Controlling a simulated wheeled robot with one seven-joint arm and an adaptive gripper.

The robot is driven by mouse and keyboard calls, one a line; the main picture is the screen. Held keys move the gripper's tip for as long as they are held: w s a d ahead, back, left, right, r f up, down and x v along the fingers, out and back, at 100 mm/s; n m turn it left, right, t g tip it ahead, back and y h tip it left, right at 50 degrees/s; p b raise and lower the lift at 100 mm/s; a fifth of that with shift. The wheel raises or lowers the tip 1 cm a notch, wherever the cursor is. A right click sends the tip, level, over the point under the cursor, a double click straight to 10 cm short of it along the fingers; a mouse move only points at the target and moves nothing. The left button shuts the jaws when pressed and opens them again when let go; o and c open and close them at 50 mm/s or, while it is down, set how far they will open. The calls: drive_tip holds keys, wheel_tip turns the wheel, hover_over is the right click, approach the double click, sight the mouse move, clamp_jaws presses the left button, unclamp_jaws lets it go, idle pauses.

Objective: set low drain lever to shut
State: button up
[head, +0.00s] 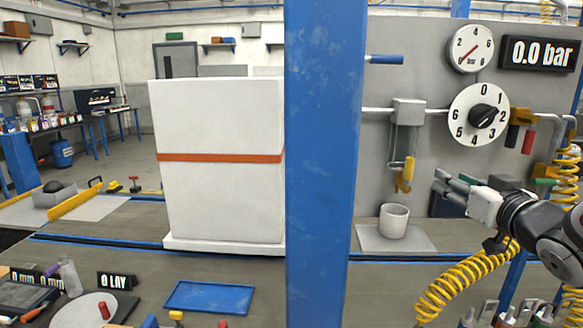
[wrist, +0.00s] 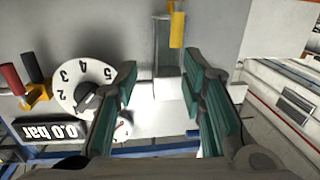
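The yellow drain lever (head: 404,177) hangs at the foot of the filter unit (head: 408,112) on the grey panel. Its handle points mostly downward. In the wrist view, which is turned upside down, the lever (wrist: 177,26) is at the top centre, beyond my fingers. My gripper (head: 442,182) is just right of the lever in the head view and apart from it. In the wrist view my gripper (wrist: 161,66) has its two green-padded fingers spread with nothing between the pads. The lever's pivot and any shut marking are too small to make out.
A white cup (head: 393,221) stands on a grey plate (head: 428,240) below the lever. A numbered dial (head: 478,115), a gauge (head: 470,48) and a 0.0 bar display (head: 538,53) are up right. A blue post (head: 325,160) stands left; a yellow coiled hose (head: 460,285) hangs below my arm.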

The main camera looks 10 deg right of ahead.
sight(412, 163)
drive_tip(key=shift+n+t+y, duration=0.3)
drive_tip(key=shift+t+y, duration=0.1)
drive_tip(key=shift+y, duration=0.1)
drive_tip(key=w, duration=1.4)
drive_tip(key=shift+w+a+f+b, duration=0.2)
drive_tip(key=shift+a+b, duration=0.1)
drive_tip(key=shift+a, duration=0.1)
clamp_jaws()
